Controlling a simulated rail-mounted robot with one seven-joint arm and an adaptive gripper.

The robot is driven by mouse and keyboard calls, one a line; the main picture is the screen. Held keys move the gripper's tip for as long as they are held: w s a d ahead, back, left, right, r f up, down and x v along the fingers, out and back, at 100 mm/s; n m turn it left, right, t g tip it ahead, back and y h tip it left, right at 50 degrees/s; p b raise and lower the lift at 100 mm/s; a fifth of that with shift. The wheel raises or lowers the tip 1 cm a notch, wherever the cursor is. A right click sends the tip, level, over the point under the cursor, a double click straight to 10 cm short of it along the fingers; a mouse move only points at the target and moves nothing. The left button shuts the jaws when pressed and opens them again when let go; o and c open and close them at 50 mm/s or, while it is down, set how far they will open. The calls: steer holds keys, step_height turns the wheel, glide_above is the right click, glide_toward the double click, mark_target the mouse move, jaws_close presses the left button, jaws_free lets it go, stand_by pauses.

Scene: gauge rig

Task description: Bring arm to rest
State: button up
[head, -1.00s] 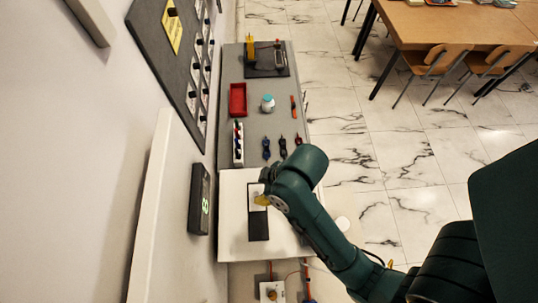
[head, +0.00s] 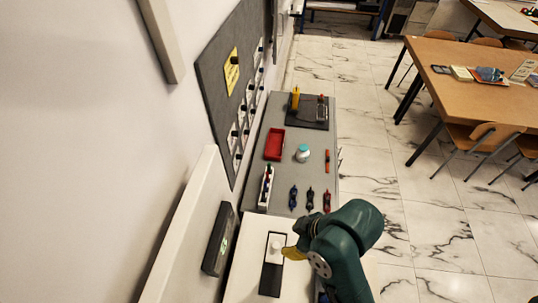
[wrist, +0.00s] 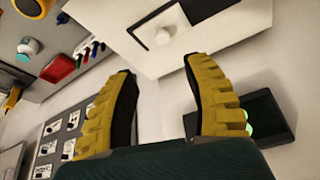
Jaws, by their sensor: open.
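My gripper (head: 294,253) shows as a yellow finger below the dark green arm in the head view, at the right edge of the dark strip (head: 272,280). In the wrist view my gripper (wrist: 158,68) has its two yellow ribbed fingers spread wide, with nothing between them. A round white knob (wrist: 163,38) lies beyond the fingertips on a white panel (wrist: 225,25). The knob also shows in the head view (head: 276,245), on the dark strip. How high the fingers are above the panel is hard to tell.
A black display (head: 219,238) with green digits is at the wall, left of the panel. The grey bench holds a red tray (head: 275,144), a white jar with a teal lid (head: 303,153), several clamp-like tools and a dark stand (head: 310,115).

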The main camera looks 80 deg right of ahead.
mark_target(276, 245)
steer(key=shift+f, duration=0.15)
steer(key=x, duration=1.1)
steer(key=shift+w+f, duration=0.2)
steer(key=shift+w, duration=0.05)
steer(key=shift+f, duration=0.1)
steer(key=shift+a, duration=0.15)
steer(key=shift+w, duration=0.1)
